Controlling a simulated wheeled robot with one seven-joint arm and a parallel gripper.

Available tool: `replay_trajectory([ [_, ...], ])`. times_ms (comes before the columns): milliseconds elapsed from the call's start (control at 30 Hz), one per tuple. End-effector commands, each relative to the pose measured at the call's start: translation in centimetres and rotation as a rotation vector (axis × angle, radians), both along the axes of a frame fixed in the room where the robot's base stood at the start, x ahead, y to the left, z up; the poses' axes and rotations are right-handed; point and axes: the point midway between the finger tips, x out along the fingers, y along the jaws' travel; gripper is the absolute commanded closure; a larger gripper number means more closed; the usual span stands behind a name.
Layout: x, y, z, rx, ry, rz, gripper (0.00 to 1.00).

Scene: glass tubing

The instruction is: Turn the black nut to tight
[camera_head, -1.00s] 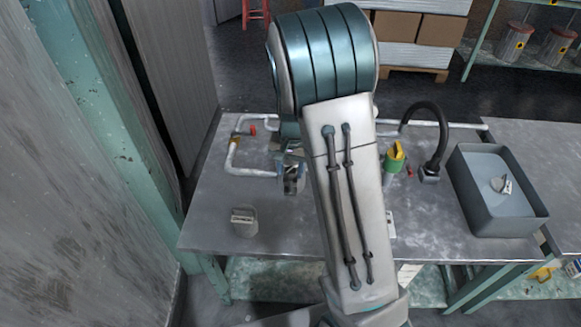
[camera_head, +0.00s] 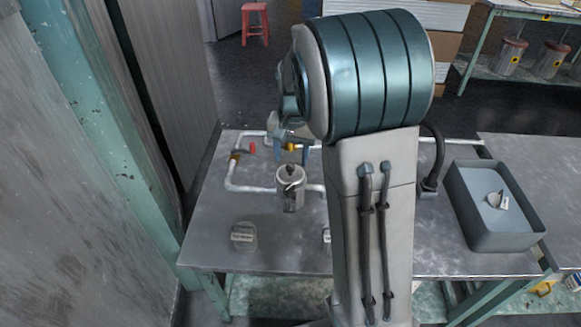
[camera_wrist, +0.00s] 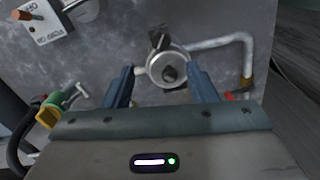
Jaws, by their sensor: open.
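A round grey metal fitting (camera_head: 290,192) stands in the white pipe run on the table; it also shows in the wrist view (camera_wrist: 156,79). In the head view my arm partly hides the gripper.
White pipe (camera_head: 232,172) with a red-handled valve (camera_head: 252,148) lies behind and left. A grey bin (camera_head: 510,240) stands at right. A labelled block (camera_head: 243,236) sits front left. A green-yellow piece (camera_wrist: 48,112) and a labelled plate (camera_wrist: 45,22) show in the wrist view.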

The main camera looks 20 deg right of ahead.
Motion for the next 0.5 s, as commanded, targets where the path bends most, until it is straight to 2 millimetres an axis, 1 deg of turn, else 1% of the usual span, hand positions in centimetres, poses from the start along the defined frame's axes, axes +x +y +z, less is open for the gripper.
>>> replay_trajectory([
  [33, 0.0, 0.0, 0.8, 0.001, -0.003, 0.001, 0.48],
  [200, -0.1, -0.1, 1.8, 0.0, 0.001, 0.001, 0.48],
  [500, -0.1, -0.1, 1.9, -0.001, 0.0, 0.001, 0.48],
])
